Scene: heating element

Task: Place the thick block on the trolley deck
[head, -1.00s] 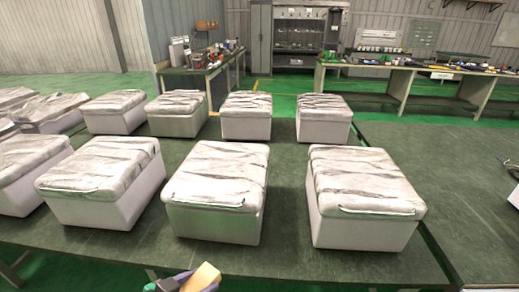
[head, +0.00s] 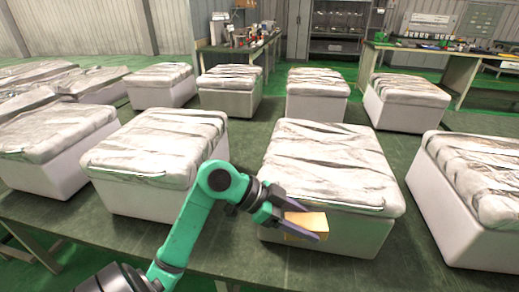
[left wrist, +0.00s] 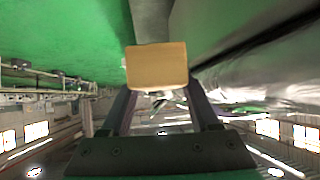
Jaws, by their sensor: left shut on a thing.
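The thick block (head: 303,221) is a tan, wood-coloured piece. My left gripper (head: 318,225) is shut on it and holds it up in front of a white box's near side, over the table's front part. In the left wrist view the block (left wrist: 156,66) sits between the ends of the two dark fingers, with its flat face toward the camera. I cannot tell whether the block touches the white box. My right gripper is not in view. I cannot make out a trolley deck in either view.
Several white boxes with creased silvery tops, such as the middle front one (head: 330,165), stand in rows on a dark green table (head: 262,109). Narrow gaps separate them. Workbenches and a grey cabinet (head: 333,35) stand behind, on a green floor.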

